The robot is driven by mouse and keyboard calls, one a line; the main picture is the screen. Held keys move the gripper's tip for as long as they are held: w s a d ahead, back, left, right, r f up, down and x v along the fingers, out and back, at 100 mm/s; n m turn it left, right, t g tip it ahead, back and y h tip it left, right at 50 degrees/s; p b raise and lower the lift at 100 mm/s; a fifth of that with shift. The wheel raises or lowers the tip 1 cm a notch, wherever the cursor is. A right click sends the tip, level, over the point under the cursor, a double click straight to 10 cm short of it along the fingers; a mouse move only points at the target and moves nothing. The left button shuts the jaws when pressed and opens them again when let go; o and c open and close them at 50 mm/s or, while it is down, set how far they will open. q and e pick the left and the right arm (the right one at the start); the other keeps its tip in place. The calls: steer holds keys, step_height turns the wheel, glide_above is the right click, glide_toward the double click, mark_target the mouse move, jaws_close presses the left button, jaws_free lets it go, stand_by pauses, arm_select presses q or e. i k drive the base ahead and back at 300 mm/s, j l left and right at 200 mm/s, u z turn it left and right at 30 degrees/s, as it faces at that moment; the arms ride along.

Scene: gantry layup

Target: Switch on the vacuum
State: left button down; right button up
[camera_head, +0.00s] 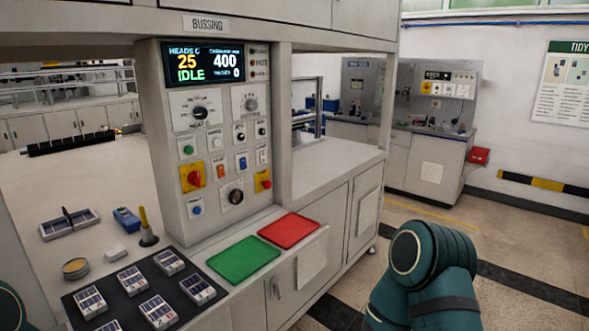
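A control panel (218,140) stands upright on the bench under a "BUSSING" sign. Its display (203,65) reads 25, 400, IDLE and 0. Below are two dials, a green button (188,150), a red-on-yellow rotary switch (193,177), an orange rocker (221,171), a blue rocker (241,161), a black knob (236,196), a blue button (196,207) and a red emergency-stop-like button (264,181). Their small labels are too blurred for me to tell which one is the vacuum. Parts of my teal arms show at the lower right and lower left corner; neither gripper is in view.
A green mat (243,259) and a red mat (289,231) lie in front of the panel. A dark tray (120,309) holds several printed blocks. A blue device (126,219), a yellow-handled tool (145,226) and a grey tray (69,225) sit left.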

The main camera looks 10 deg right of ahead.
mark_target(243, 164)
steer(key=z, duration=1.1)
steer(key=i+l, duration=0.1)
steer(key=i, duration=0.85)
